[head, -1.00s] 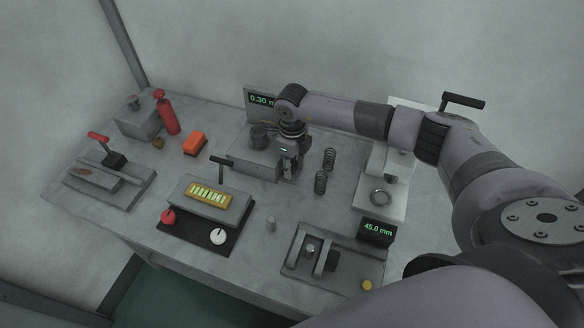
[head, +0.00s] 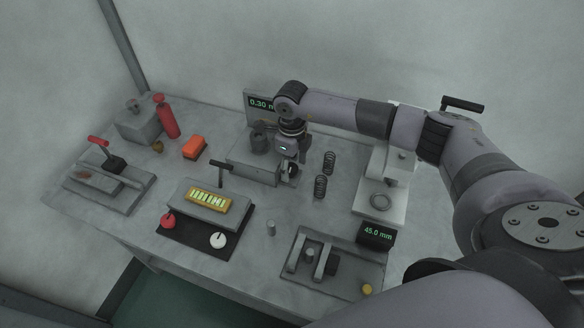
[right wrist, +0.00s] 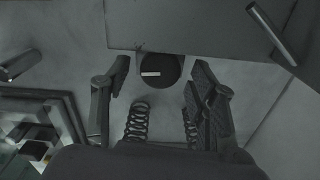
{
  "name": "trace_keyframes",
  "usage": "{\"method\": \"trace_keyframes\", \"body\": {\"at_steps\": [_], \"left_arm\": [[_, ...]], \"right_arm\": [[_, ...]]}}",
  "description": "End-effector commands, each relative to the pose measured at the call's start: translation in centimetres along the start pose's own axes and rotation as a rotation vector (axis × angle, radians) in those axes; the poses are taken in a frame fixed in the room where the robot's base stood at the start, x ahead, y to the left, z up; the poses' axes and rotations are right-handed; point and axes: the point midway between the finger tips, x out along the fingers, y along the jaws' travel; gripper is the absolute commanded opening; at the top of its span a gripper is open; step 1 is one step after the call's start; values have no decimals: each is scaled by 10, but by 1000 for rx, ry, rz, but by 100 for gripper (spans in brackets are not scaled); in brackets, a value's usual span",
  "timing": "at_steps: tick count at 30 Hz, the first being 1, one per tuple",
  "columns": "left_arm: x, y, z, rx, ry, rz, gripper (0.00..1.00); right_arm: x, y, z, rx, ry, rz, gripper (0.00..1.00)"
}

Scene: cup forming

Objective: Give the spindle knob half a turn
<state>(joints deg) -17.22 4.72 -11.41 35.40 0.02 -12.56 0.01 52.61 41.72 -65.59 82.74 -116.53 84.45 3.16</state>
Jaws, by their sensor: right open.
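The spindle knob (right wrist: 158,72) is dark and round with a white mark across its face. In the right wrist view it sits against the edge of a grey block (right wrist: 195,25), beyond and between the fingertips. My right gripper (right wrist: 158,80) is open, one finger on each side of the knob's line, and holds nothing. I cannot tell whether either finger touches it. In the head view the right gripper (head: 289,158) is at the right end of the grey block (head: 252,165), below the 0.30 display (head: 261,103). My left gripper is not in view.
A pale stand (head: 385,195) is farther right. A fixture with a black lever (head: 222,163) is at the left.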

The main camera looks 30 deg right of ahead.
Motion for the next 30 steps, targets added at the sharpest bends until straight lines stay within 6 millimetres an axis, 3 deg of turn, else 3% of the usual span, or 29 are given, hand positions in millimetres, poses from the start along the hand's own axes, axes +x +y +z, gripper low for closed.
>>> {"method": "trace_keyframes", "body": {"at_steps": [6,13,19,30], "left_arm": [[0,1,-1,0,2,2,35],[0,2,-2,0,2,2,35],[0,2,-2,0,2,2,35],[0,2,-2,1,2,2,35]], "right_arm": [[-49,-1,1,-1,-4,-3,54],[-88,-1,0,1,-2,-2,54],[-101,0,0,0,1,0,54],[-101,0,0,0,1,0,54]]}}
